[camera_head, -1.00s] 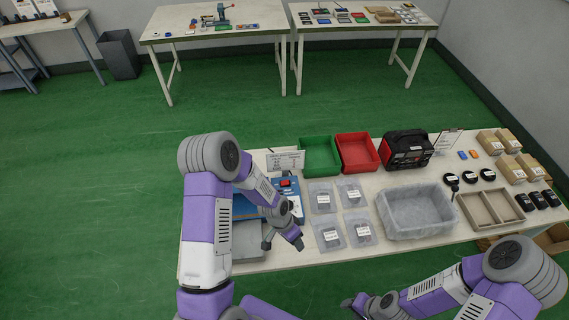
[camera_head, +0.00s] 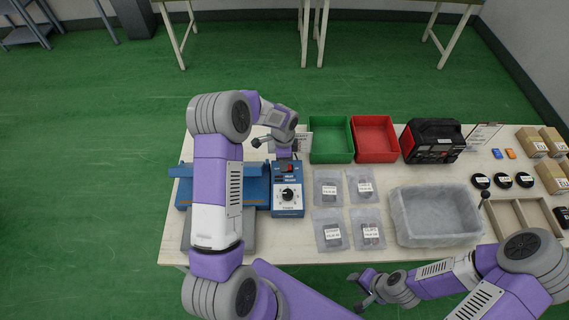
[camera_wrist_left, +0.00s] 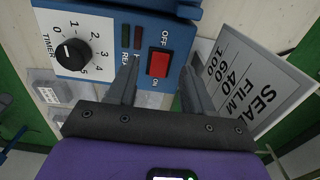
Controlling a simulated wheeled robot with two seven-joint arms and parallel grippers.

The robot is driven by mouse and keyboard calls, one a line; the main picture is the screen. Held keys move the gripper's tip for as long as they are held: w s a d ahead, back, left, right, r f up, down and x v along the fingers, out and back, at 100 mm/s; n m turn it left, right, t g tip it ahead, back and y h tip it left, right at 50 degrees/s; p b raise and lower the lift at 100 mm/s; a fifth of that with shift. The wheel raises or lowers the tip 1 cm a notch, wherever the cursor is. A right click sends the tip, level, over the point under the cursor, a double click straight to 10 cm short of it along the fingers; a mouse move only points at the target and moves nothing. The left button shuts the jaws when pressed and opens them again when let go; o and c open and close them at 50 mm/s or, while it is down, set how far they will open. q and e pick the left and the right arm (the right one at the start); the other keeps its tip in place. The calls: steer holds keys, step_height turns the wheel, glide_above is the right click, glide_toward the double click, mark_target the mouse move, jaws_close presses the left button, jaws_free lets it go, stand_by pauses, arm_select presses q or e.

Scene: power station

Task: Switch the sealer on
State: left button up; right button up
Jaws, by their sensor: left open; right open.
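The sealer is blue; its control box (camera_head: 287,200) carries a black timer dial (camera_head: 287,194) and a red switch (camera_head: 288,168), and its body (camera_head: 183,187) extends left, partly hidden behind my left arm. In the left wrist view, the red switch (camera_wrist_left: 159,64) lies between the OFF and ON labels; which way it is rocked I cannot tell. Two small lamps beside it look dark. My left gripper (camera_wrist_left: 160,72) is open and empty, with its fingers on either side of the switch; contact is unclear. My right gripper (camera_head: 358,291) is open and empty, off the table's front edge.
A sign card (camera_wrist_left: 262,75) stands close beside the left gripper. Green (camera_head: 331,139) and red (camera_head: 375,139) bins, a black-and-red device (camera_head: 432,141), several bagged parts (camera_head: 328,187) and a lined grey tray (camera_head: 435,217) occupy the table to the right.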

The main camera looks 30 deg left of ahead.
arm_select(q)
step_height(320, 180, down, 3)
steer(key=shift+w+f, duration=0.1)
steer(key=shift+f, duration=0.05)
steer(key=shift+c, duration=0.3)
